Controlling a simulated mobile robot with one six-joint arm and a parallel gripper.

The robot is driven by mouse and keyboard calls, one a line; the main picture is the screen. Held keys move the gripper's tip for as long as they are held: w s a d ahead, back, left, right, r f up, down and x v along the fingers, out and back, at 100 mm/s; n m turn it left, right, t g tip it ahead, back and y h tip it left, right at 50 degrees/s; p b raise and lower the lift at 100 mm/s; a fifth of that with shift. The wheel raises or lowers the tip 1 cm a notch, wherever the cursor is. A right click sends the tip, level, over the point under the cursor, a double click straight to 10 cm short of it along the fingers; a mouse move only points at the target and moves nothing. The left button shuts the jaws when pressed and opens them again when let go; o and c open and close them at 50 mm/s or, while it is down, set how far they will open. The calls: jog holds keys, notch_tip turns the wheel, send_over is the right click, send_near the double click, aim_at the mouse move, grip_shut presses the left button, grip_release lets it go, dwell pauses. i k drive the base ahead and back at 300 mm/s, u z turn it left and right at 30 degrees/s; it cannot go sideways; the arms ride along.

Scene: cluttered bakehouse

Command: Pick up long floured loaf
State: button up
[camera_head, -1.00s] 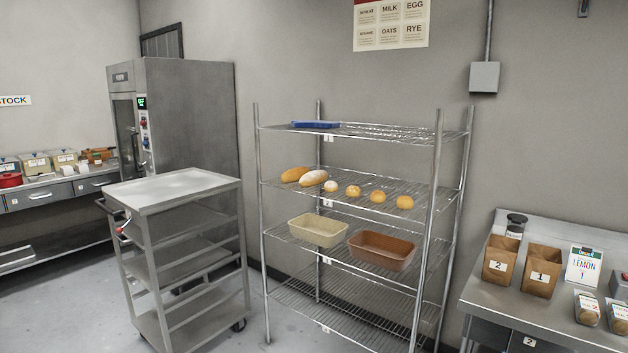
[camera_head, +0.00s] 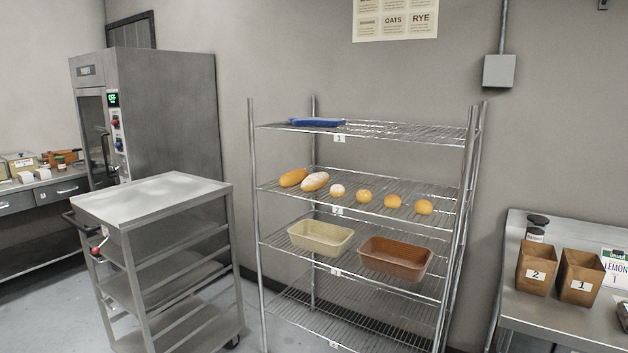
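The long floured loaf (camera_head: 315,182) is a pale, white-dusted oblong on the second wire shelf from the top of the metal rack (camera_head: 252,220). It lies at the left part of that shelf. A plain golden long loaf (camera_head: 293,178) lies close on its left. A small pale floured roll (camera_head: 337,190) lies to its right. My gripper and arm are not in view.
Golden rolls (camera_head: 394,201) continue along the same shelf. A blue item (camera_head: 316,122) lies on the top shelf. Cream (camera_head: 321,238) and brown (camera_head: 395,258) bins sit below. A steel cart (camera_head: 150,197) stands left, a counter (camera_head: 560,322) right. Some floor shows between cart and rack.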

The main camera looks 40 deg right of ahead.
aim_at(315, 182)
jog(key=i, duration=1.1)
jog(key=u, duration=0.4)
